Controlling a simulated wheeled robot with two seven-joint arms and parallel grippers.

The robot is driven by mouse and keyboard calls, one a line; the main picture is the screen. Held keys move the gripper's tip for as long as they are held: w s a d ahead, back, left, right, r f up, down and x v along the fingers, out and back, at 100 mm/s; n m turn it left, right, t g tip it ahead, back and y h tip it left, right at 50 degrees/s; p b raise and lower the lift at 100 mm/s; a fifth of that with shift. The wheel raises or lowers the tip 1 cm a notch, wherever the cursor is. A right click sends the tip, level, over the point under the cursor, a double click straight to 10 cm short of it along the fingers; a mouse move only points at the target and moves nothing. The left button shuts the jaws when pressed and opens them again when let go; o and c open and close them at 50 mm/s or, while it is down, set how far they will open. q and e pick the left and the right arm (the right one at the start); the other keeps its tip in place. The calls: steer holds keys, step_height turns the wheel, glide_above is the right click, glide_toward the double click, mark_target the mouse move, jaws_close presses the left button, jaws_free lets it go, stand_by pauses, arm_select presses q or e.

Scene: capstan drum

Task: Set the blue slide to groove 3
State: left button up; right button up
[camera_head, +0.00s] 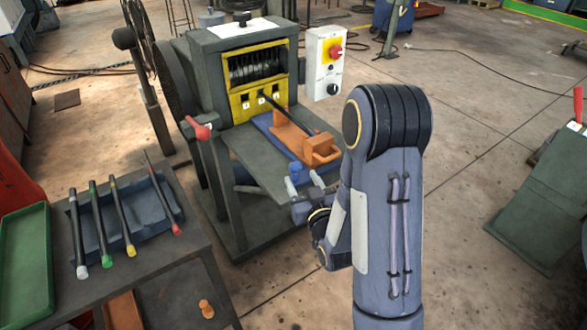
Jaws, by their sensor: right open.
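The blue slide (263,124) lies on the grey shelf in front of the machine, mostly under an orange carriage (291,134). A blue knob (295,170) stands at its near end. A dark rod (284,112) runs from the carriage toward the middle of the yellow panel (240,114), which has several small marked openings. Their numbers are too small to read, so I cannot tell which groove the slide is at. My right gripper (304,182) is open, its pale fingertips just in front of the knob. I cannot tell whether they touch it. My left gripper is out of view.
A red-knobbed lever (198,129) stands left of the shelf. A control box (324,64) with a red knob is at the machine's right. A side table holds several colour-tipped rods (122,216), a blue-grey tray (149,222) and a green tray (24,262).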

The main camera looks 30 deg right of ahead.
mark_target(313, 154)
steer(key=w, duration=0.2)
steer(key=w+p, duration=0.1)
steer(key=w, duration=0.1)
steer(key=w+d, duration=0.1)
steer(key=w, duration=0.1)
steer(key=shift+w+d+p, duration=0.1)
steer(key=shift+w+p, duration=0.25)
steer(key=shift+p, duration=0.05)
steer(key=shift+w+d, duration=0.15)
steer(key=shift+w, duration=0.35)
jaws_close()
steer(key=shift+d+f, duration=0.1)
steer(key=shift+d, duration=0.15)
steer(key=d+b, duration=0.2)
steer(key=d, duration=0.1)
steer(key=d+b, duration=0.2)
steer(key=shift+w+d, duration=0.2)
steer(key=shift+d, duration=0.2)
steer(key=shift+d+r, duration=0.1)
steer(key=shift+r, duration=0.1)
